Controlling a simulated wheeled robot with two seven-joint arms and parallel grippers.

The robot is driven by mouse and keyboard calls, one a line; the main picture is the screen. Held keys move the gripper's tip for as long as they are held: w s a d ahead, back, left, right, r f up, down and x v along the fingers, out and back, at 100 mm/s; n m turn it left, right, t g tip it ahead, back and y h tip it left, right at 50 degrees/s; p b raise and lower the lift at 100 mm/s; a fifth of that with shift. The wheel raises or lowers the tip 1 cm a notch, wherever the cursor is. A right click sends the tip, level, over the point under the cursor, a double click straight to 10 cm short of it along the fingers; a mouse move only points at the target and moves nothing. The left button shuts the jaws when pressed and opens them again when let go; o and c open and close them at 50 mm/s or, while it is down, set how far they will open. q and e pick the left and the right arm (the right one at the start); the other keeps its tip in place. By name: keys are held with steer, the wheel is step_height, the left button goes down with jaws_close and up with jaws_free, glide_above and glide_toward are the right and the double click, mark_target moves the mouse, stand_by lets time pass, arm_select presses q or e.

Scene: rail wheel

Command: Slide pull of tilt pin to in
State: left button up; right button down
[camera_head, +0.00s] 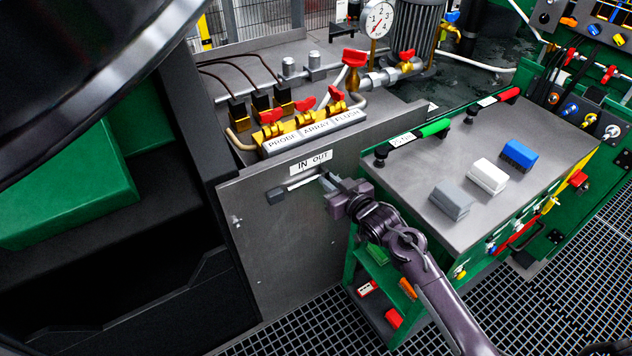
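The tilt pin (303,182) is a thin bright rod on the grey panel, below a white label reading IN OUT (311,161). A small dark block (276,196) is at its left end, on the IN side. My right gripper (325,184) is at the rod's right end, below OUT, with its arm coming from the lower right. Its fingers are small and dark here and hide that end, so the pull itself cannot be made out clearly. I cannot tell whether they touch or grip it. My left gripper is not in view.
Yellow valves with red handles (305,110) sit above the panel (285,250). A large dark curved shape fills the upper left. Floor grating (310,325) lies below.

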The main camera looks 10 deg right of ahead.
steer(key=shift+a, duration=0.1)
steer(key=shift+s+a+f+p, duration=0.1)
steer(key=shift+s+a+p, duration=0.15)
steer(key=shift+a, duration=0.35)
steer(key=shift+s+a+r+p, duration=0.1)
steer(key=shift+s+a+p, duration=0.1)
steer(key=shift+a, duration=0.45)
steer(key=shift+s+a+f+p, duration=0.1)
steer(key=shift+s+a+p, duration=0.15)
steer(key=shift+a, duration=0.45)
steer(key=shift+s+a, duration=0.15)
steer(key=shift+a, duration=0.1)
steer(key=c, duration=1.2)
jaws_free()
steer(key=shift+c, duration=0.2)
